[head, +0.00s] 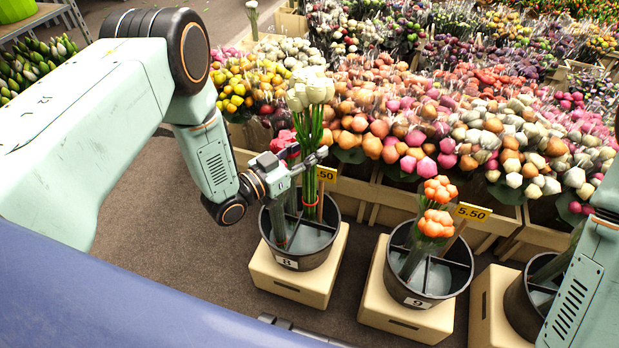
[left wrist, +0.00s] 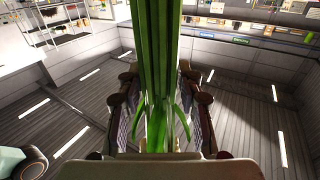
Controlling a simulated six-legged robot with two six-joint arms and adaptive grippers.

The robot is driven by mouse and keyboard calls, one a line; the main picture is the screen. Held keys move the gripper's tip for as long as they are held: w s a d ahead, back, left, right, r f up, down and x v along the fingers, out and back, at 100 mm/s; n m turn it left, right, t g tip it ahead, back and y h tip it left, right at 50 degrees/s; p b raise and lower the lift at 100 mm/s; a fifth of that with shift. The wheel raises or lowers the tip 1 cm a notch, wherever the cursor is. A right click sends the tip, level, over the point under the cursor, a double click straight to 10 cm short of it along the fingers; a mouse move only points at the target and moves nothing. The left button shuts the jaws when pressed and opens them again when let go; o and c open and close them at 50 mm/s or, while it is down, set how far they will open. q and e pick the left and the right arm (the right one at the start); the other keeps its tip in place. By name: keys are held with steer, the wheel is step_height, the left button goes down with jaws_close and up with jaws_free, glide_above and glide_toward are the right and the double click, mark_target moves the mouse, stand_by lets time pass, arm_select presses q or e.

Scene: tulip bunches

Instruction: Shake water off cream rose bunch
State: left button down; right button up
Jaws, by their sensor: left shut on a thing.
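The cream rose bunch (head: 310,88) stands upright above the black bucket numbered 8 (head: 288,262), with its green stems reaching down to the bucket's opening. My left gripper (head: 312,162) is shut on the stems of this bunch, about midway along them. In the left wrist view the green stems (left wrist: 160,70) run between the two fingers (left wrist: 160,115). A pink-red bunch (head: 284,142) stands in the same bucket, just left of the cream one and partly behind my gripper. Whether the cream stems' lower ends are clear of the bucket is hard to tell. My right gripper is not visible.
Bucket 9 (head: 405,292) with orange bunches (head: 437,205) stands on a wooden block to the right. A third black bucket (head: 522,308) is partly behind my right arm. Crates of mixed flowers (head: 430,120) fill the back. Grey floor (head: 160,200) is free at left.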

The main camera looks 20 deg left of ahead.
mark_target(307, 172)
arm_select(q)
steer(key=f, duration=0.3)
steer(key=s+f, duration=0.1)
steer(key=f, duration=0.1)
steer(key=shift+d+f, duration=0.15)
steer(key=shift+d, duration=0.1)
steer(key=r, duration=0.3)
steer(key=w+r, duration=0.1)
steer(key=shift+a+r, duration=0.25)
steer(key=shift+r, duration=0.05)
steer(key=shift+s, duration=0.15)
steer(key=shift+s+d+f, duration=0.1)
steer(key=shift+s+f, duration=0.05)
steer(key=shift+f, duration=1.05)
steer(key=shift+s+d+f, duration=0.1)
steer(key=shift+f, duration=1.05)
steer(key=shift+w+a, duration=0.15)
steer(key=shift+w, duration=0.05)
steer(key=shift+s, duration=0.1)
